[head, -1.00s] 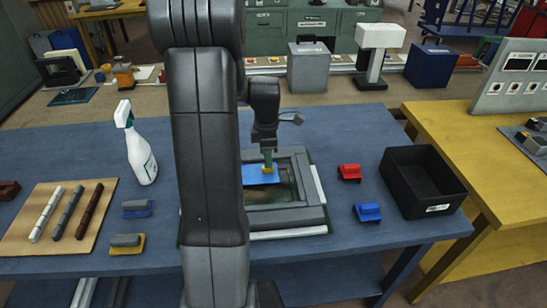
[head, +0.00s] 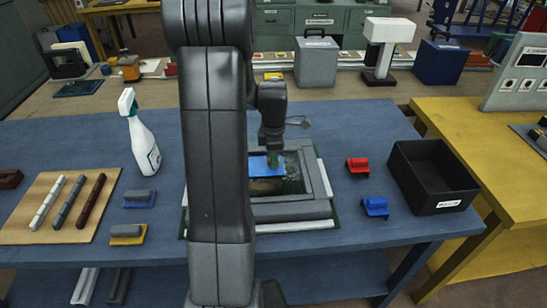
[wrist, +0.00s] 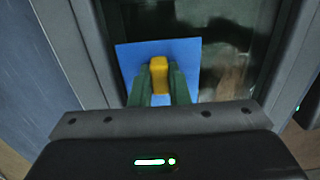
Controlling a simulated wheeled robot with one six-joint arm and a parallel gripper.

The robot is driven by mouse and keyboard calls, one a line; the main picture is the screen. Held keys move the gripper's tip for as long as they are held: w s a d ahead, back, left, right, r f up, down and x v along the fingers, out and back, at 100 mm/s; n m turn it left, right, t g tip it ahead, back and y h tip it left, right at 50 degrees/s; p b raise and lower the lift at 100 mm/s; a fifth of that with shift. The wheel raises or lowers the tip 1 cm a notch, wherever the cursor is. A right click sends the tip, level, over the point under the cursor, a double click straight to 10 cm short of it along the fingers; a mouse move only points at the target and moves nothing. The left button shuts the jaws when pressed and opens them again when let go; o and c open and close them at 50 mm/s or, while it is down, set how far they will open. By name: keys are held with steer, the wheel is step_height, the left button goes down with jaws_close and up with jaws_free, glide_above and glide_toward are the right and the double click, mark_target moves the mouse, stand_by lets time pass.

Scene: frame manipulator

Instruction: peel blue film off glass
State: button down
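The blue film (head: 258,169) lies over the upper left part of a dark glass pane (head: 295,172) set in a grey frame (head: 322,185). In the wrist view the film (wrist: 130,62) is a blue square with a yellow tab (wrist: 159,70) on it. The green fingers of my gripper (wrist: 160,86) stand on both sides of the tab, with no gap visible, and look shut on it. In the head view my gripper (head: 275,160) points down at the film, and the tab is mostly hidden. I cannot tell whether any film edge is lifted.
An open black bin (head: 400,185) stands right of the frame. Red (head: 357,166) and blue (head: 375,206) blocks lie between them. A spray bottle (head: 142,142), two scrapers or pads (head: 138,199) and a wooden board with three bars (head: 28,225) are at left.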

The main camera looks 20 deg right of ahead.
steer(key=shift+r, duration=0.25)
stand_by(0.3)
steer(key=shift+r+p, duration=2.5)
steer(key=shift+r, duration=0.65)
steer(key=shift+r, duration=0.1)
steer(key=shift+s, duration=0.1)
